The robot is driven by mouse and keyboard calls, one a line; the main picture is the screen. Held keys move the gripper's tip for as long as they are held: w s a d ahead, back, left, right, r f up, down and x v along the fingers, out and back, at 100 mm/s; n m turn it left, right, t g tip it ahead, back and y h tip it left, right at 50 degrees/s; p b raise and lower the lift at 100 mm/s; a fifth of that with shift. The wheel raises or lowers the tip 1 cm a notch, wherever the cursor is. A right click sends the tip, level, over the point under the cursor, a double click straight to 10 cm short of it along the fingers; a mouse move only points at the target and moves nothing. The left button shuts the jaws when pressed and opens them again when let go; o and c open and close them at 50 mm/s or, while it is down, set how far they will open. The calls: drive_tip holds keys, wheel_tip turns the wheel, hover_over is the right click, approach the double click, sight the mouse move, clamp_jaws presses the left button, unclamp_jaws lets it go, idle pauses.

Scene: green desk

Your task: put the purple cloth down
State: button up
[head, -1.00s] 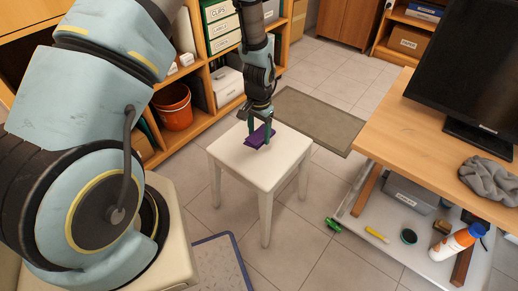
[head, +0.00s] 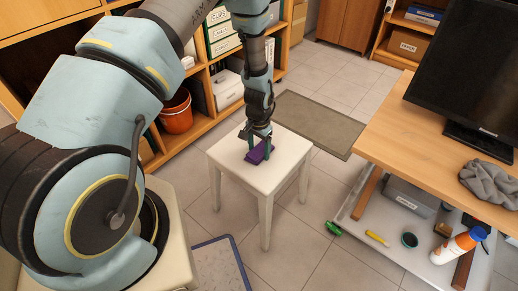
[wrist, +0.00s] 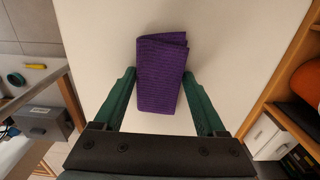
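The purple cloth (head: 258,152) is a folded, ribbed bundle at the top of the white stool (head: 279,171). In the wrist view the cloth (wrist: 162,75) lies between the two green fingers, with a fingertip against each long side. My gripper (wrist: 160,76) points down and is shut on the cloth. In the head view my gripper (head: 259,145) is over the middle of the stool. The cloth is at or very near the stool top; I cannot tell whether it touches.
A wooden desk (head: 445,135) with a monitor (head: 470,75) and a grey cloth (head: 488,180) stands at right. Shelves with binders and an orange bucket (head: 177,112) are at left. The stool top around the purple cloth is clear.

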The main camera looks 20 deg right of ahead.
sight(259, 150)
drive_tip(key=o, duration=0.3)
wheel_tip(259, 150, up, 12)
drive_tip(key=shift+r, duration=0.2)
idle(0.4)
drive_tip(key=w+a+r+n, duration=0.3)
drive_tip(key=a+r+n, duration=0.2)
drive_tip(key=a+r, duration=0.85)
drive_tip(key=s+a+r+n, duration=0.3)
drive_tip(key=a, duration=0.5)
drive_tip(key=s+a+r+n+t, duration=0.1)
drive_tip(key=s+a+r+n, duration=0.2)
drive_tip(key=a, duration=0.5)
drive_tip(key=shift+s+a+r+t, duration=0.3)
drive_tip(key=shift+s+r, duration=0.2)
drive_tip(key=shift+r, duration=0.2)
